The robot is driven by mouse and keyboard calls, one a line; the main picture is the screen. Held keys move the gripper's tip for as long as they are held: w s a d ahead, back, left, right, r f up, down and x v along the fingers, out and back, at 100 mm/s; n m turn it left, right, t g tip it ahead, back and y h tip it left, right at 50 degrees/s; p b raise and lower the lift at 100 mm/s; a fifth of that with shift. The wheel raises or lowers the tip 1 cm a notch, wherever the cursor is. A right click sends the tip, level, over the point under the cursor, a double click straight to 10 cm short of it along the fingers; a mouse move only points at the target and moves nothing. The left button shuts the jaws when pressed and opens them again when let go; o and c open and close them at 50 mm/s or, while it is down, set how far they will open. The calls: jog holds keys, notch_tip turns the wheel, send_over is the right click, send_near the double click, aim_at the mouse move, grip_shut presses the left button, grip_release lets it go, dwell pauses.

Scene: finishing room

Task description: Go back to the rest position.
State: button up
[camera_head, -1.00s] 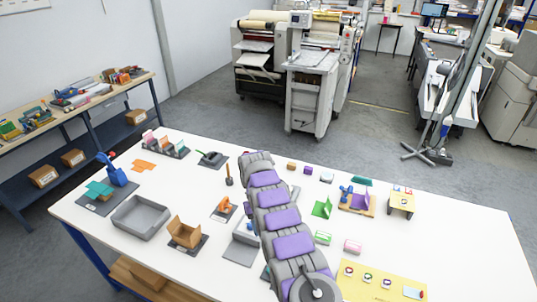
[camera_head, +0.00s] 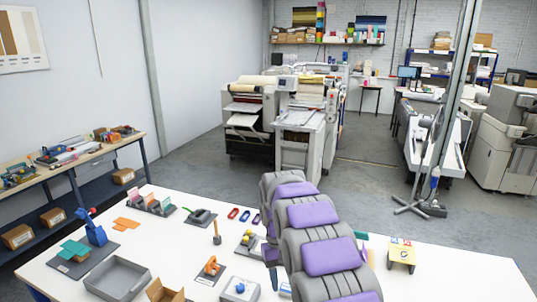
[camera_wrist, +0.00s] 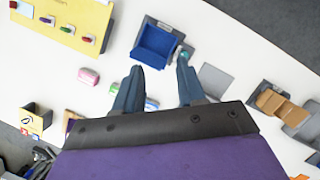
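My gripper (camera_wrist: 158,66) is open in the wrist view, its two dark blue fingers apart with nothing between them. It hangs over the white table (camera_wrist: 218,55), pointing down at it. A blue tray (camera_wrist: 154,45) lies on the table just beyond the fingertips, and a pink block (camera_wrist: 89,76) is left of the left finger. In the head view my arm reaches forward over the table and bends down at its far end. It hides most of the gripper there; only a dark finger shows low beside the arm.
A grey bin (camera_head: 118,280), a blue clamp-like tool (camera_head: 95,234), a card rack (camera_head: 152,205) and a small yellow stand (camera_head: 400,255) are on the table. A side bench (camera_head: 60,170) stands at the left wall. Machines stand beyond the table, with open grey floor between.

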jog(key=s+d+m+t+b, duration=0.1)
jog(key=s+d+b, duration=0.35)
jog(key=s, duration=0.95)
jog(key=s+d+m+b, duration=0.1)
jog(key=s+d+b, duration=0.35)
jog(key=s, duration=0.85)
jog(key=s+d+f+m+y+b, duration=0.1)
jog(key=s+f, duration=0.4)
jog(key=s, duration=0.7)
jog(key=shift+f+t+b, duration=0.15)
jog(key=shift+t+b, duration=0.15)
jog(key=shift+b, duration=0.05)
